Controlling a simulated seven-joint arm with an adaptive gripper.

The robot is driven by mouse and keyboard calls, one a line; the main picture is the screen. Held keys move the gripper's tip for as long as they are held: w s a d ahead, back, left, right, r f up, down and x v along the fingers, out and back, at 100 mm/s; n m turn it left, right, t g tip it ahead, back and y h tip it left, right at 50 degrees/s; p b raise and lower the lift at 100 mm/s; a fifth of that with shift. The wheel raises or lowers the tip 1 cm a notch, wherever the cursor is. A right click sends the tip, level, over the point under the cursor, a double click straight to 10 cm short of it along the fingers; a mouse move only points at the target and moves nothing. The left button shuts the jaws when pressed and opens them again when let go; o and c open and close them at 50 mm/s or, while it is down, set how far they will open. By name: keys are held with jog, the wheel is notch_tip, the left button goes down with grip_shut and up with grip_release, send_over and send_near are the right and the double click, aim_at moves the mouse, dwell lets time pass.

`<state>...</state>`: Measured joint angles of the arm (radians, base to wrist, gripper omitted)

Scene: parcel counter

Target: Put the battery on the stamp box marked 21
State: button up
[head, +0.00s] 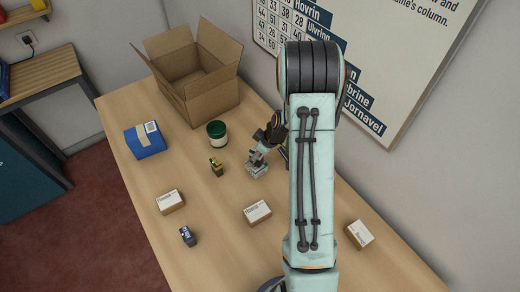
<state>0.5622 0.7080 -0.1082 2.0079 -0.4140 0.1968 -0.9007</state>
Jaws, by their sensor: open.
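Three small cardboard boxes with white printed labels stand on the table: a left box (171,203), a middle box (257,213) and a right box (359,234). Their print is too small to read, so I cannot tell which is marked 21. A small black and yellow block (216,167) and a small dark blue and black block (187,236) stand on the table; either could be the battery, I cannot tell which. My gripper (257,172) is open, low over the table, right of the yellow block and apart from it.
A large open carton (200,95), a green jar (217,132) and a blue parcel (146,140) stand further back on the wooden table (205,268). A wall board (375,70) shows a number grid and names, including Hovrin and Jornavel. My arm hides part of the table's right side.

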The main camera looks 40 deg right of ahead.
jog(key=a+v, duration=0.1)
jog(key=v, duration=1.1)
jog(key=s+a+r+g, duration=0.1)
jog(key=s+a+r, duration=0.15)
jog(key=a, duration=0.25)
jog(key=s+a+r+g, duration=0.1)
jog(key=s+a+r, duration=0.15)
jog(key=a, duration=0.35)
jog(key=s+a+r+m+g, duration=0.1)
jog(key=s+a, duration=0.3)
jog(key=s, duration=0.3)
jog(key=s+a+r+m+g+h, duration=0.1)
jog(key=s+a+r+m, duration=0.1)
jog(key=s+a, duration=0.2)
jog(key=s, duration=0.3)
